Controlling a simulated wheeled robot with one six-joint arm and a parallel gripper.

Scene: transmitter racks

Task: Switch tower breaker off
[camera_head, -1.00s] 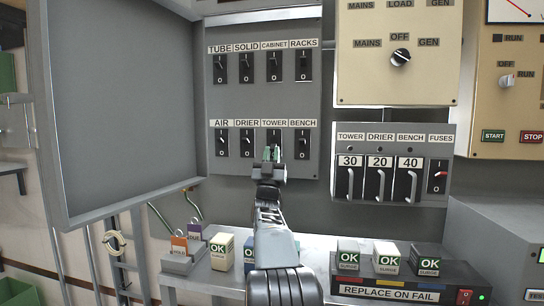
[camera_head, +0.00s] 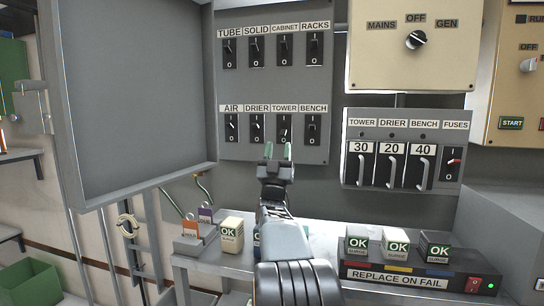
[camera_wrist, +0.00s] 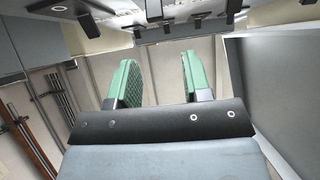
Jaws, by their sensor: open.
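The tower breaker (camera_head: 284,129) is the black switch under the TOWER label, third in the lower row of the grey breaker panel (camera_head: 270,88). Its lever seems to sit lower than those of its neighbours, but it is too small to be sure. In the wrist view the two fingers (camera_wrist: 158,78) are spread apart. The breaker cannot be made out there.
The drier breaker (camera_head: 257,127) and bench breaker (camera_head: 312,128) flank it closely. A large grey open door (camera_head: 135,95) stands at left. A fuse box (camera_head: 403,180) with several handles is at right. Below, a shelf holds OK-marked blocks (camera_head: 397,248) and a tagged stand (camera_head: 195,243).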

